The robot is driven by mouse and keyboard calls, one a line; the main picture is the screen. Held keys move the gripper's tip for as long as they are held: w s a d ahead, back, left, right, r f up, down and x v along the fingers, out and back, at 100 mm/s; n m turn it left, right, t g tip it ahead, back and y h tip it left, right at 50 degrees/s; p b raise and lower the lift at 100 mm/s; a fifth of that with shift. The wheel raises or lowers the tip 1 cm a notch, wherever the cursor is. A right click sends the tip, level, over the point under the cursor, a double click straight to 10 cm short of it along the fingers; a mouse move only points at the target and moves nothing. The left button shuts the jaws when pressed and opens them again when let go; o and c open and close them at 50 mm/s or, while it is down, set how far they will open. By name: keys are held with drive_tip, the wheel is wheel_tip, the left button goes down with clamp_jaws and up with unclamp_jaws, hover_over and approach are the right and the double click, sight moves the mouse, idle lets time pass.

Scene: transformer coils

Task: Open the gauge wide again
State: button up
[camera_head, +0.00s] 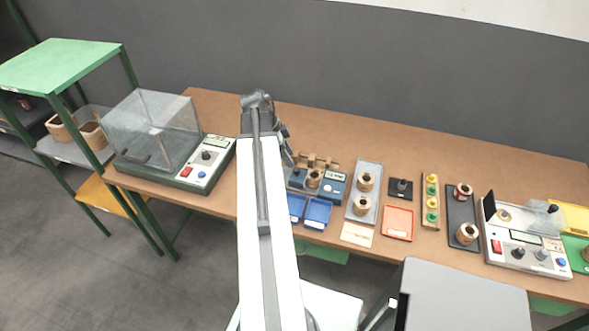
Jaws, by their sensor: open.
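A small blue bench device with a display, which looks like the gauge (333,183), stands on the table just right of my arm. A wound coil (313,179) is at its left part, with brown upright pieces behind it. Whether the gauge's jaws are open or shut is too small to tell. My gripper (288,159) points down just left of and behind the gauge, at the end of my arm. It is open. Its fingertips are partly hidden by the arm, and I cannot tell whether it touches the gauge.
Two blue trays (318,213) lie in front of the gauge. A grey tray with coils (377,197) is to the right, then a red tray (398,222) and a tester (527,240). A clear-hooded machine (170,145) stands left.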

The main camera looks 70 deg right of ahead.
sight(296, 169)
drive_tip(key=b+x, duration=0.6)
drive_tip(key=x, duration=0.1)
drive_tip(key=shift+f, duration=0.1)
clamp_jaws()
idle(1.1)
